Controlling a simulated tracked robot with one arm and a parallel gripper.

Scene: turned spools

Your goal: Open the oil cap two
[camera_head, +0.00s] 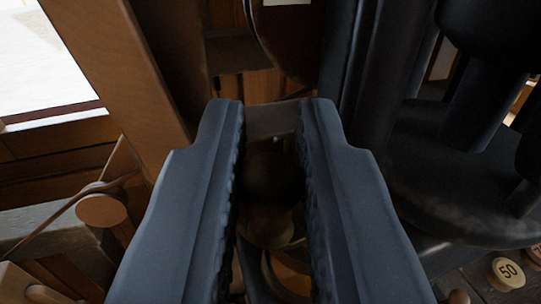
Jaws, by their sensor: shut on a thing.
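My gripper (271,106) fills the middle of the view, with its two dark, ridged fingers reaching forward. It is shut on a dark, rounded oil cap (271,182) that sits in shadow between the fingers. The fingers hide the cap's left and right sides, and its lid edge and any marking are too dark to make out. A brownish, brass-like round part (272,228) shows just below the cap. Whether the cap is open or closed cannot be told.
A wooden post (125,65) stands close on the left, with a round wooden peg (101,210) below it. Large black cylinders and a round black base (450,185) crowd the right. A wooden disc marked 50 (507,272) lies at the lower right.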

